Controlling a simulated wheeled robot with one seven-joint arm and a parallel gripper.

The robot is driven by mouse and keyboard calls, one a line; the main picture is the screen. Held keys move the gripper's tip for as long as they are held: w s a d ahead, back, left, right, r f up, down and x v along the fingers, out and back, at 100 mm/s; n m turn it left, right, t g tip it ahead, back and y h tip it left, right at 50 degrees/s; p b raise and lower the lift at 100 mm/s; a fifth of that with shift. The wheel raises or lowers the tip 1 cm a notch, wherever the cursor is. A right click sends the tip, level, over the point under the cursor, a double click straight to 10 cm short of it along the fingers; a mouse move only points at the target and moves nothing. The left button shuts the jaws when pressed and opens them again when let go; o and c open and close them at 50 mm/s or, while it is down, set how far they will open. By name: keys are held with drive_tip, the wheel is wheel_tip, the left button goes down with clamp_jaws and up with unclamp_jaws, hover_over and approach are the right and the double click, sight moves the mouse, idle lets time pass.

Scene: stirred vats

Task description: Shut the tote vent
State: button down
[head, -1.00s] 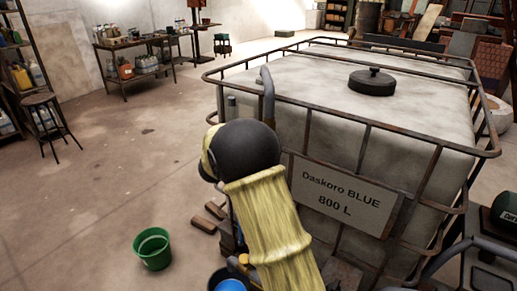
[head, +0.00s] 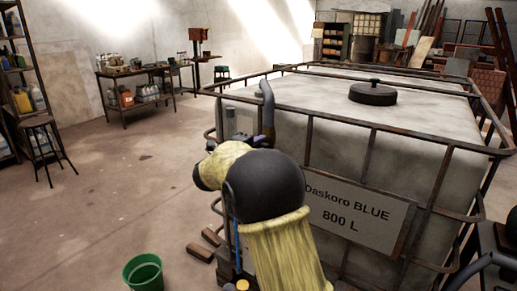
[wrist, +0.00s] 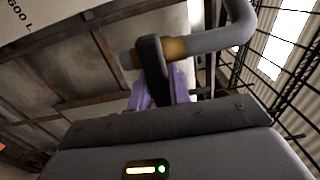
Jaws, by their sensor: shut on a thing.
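The tote (head: 440,150) is a large pale tank in a rusty cage, with a sign reading "Daskoro BLUE 800 L" (head: 345,213). A grey bent pipe (head: 267,103) rises at its near left corner. In the wrist view the pipe (wrist: 228,35) meets a brass collar (wrist: 174,48) and a dark upright lever (wrist: 152,62), which looks like the vent handle. My gripper (wrist: 160,88) has purple fingers shut on the lever's lower part. In the head view my arm hides most of the gripper and the lever.
A round black lid (head: 372,93) sits on the tote's top. The cage's top rail (head: 375,137) runs close to my arm. A green bucket (head: 143,272) stands on the floor at lower left. A bench (head: 140,78) and a stool (head: 42,140) stand farther left, with open floor between.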

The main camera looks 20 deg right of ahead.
drive_tip(key=shift+a+f, duration=0.1)
drive_tip(key=shift+f, duration=0.2)
drive_tip(key=c, duration=1.3)
unclamp_jaws()
drive_tip(key=shift+r, duration=0.15)
drive_tip(key=shift+s, duration=0.1)
drive_tip(key=v, duration=1.7)
drive_tip(key=shift+b, duration=0.3)
drive_tip(key=shift+a, duration=0.1)
